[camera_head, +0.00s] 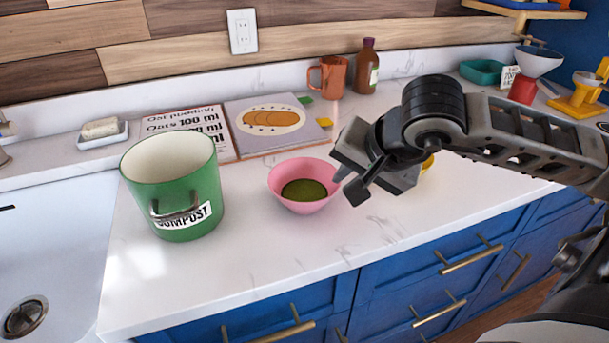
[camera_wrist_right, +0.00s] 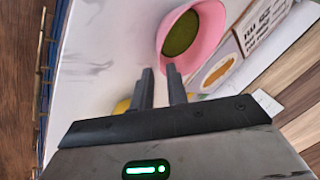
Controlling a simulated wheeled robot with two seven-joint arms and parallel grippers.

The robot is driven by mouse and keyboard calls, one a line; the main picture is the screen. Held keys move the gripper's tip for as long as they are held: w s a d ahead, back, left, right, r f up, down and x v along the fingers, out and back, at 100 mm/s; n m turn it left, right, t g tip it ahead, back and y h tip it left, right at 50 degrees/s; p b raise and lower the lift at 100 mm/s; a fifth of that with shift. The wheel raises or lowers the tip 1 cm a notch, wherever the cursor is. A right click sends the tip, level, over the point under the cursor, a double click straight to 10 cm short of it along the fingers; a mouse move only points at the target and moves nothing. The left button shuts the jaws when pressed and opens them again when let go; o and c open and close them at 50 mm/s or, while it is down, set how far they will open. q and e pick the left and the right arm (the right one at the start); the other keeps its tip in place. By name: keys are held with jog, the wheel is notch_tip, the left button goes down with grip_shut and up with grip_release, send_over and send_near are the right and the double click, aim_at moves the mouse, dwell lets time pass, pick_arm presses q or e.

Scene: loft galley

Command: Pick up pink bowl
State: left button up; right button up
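The pink bowl (camera_head: 285,202) stands upright on the white counter, right of the green compost bin. Dark green contents cover its bottom. The wrist view shows the bowl (camera_wrist_right: 207,45) just beyond my fingertips. My right gripper (camera_head: 348,183) is at the bowl's right side, its fingers pointing at the rim. In the wrist view the right gripper (camera_wrist_right: 160,72) has a gap between its fingers. One fingertip overlaps the bowl's edge in the picture; whether it touches, I cannot tell. My left gripper is not in view.
The green compost bin (camera_head: 175,190) stands left of the bowl. A recipe book (camera_head: 215,150) lies open behind it. A copper mug (camera_head: 332,77) and brown bottle (camera_head: 367,68) stand farther back. A yellow object (camera_head: 428,164) is partly hidden behind my right gripper. The counter's front is clear.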

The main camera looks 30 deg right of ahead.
aim_at(337, 189)
jog(key=shift+a+p+x, duration=0.15)
jog(key=shift+p+x, duration=0.3)
jog(key=shift+x, duration=1.4)
jog(key=shift+a+p+x, duration=0.1)
jog(key=shift+p+x, duration=0.35)
jog(key=shift+x, duration=1.4)
jog(key=shift+s, duration=0.15)
grip_shut()
